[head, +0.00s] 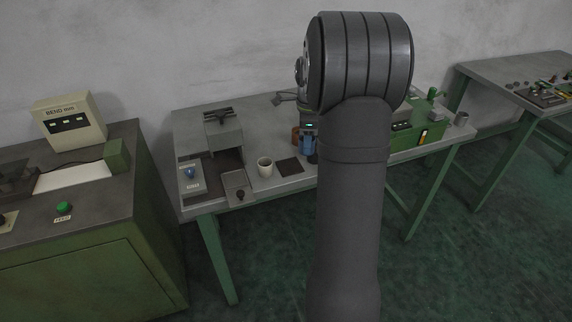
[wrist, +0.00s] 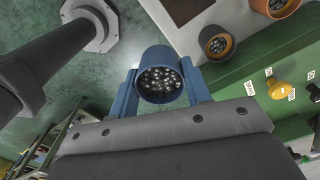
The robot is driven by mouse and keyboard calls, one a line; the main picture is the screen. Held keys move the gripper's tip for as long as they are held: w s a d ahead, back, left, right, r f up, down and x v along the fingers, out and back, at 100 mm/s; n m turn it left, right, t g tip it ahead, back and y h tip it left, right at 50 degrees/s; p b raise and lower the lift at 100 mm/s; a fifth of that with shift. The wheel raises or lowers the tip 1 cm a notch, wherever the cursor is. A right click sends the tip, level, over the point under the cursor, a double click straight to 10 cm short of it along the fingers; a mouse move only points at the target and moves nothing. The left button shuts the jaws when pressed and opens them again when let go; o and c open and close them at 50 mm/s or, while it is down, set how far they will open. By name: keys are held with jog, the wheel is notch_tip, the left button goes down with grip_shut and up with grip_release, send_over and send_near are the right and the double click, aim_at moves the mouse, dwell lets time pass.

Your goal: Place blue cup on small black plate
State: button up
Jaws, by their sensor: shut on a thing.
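The blue cup (wrist: 160,73) is between the two fingers of my gripper (wrist: 161,84) in the wrist view, with its dark inside full of small light pieces facing the camera. My gripper is shut on it. In the head view the blue cup (head: 309,146) shows just left of my arm, which hides most of the gripper. The small black plate (head: 288,166) lies flat on the grey table, left of and nearer than the blue cup. Part of a dark square, likely this plate (wrist: 187,9), shows at the wrist view's top edge. No cup stands on the plate.
A white cup (head: 265,169) stands just left of the plate. A dark cup (wrist: 214,42) and an orange cup (wrist: 274,8) stand right of the held cup in the wrist view.

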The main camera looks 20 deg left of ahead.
jog(key=w+d, duration=0.3)
jog(key=d, duration=0.1)
send_over(290, 166)
notch_tip(290, 166, down, 7)
jog(key=shift+f, duration=2.15)
jog(key=shift+f, duration=0.15)
jog(key=o, duration=1)
